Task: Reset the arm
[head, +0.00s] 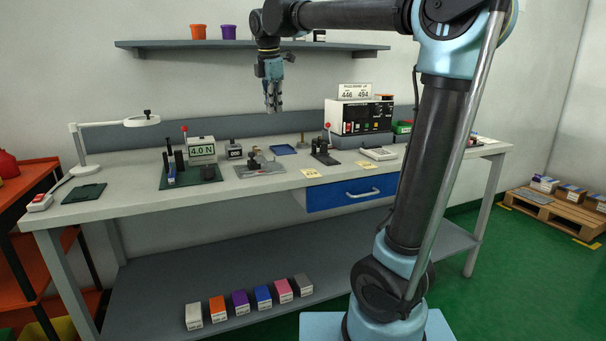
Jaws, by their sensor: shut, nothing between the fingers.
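My gripper (273,104) hangs at the end of my arm, pointing down, in the air above the back of the workbench (110,208). Its fingers are shut with nothing between them. My arm rises at the right of the head view and its upper part runs left to the wrist, in front of the wall shelf (160,44). The gripper appears apart from the bench and from everything on it.
A 4.0 N display (202,150), a metal fixture (259,164), a control box (366,116) and a magnifier lamp (140,121) stand on the bench. Several small boxes (240,301) line the lower shelf. An orange cart (30,245) stands left, a pallet (545,208) right.

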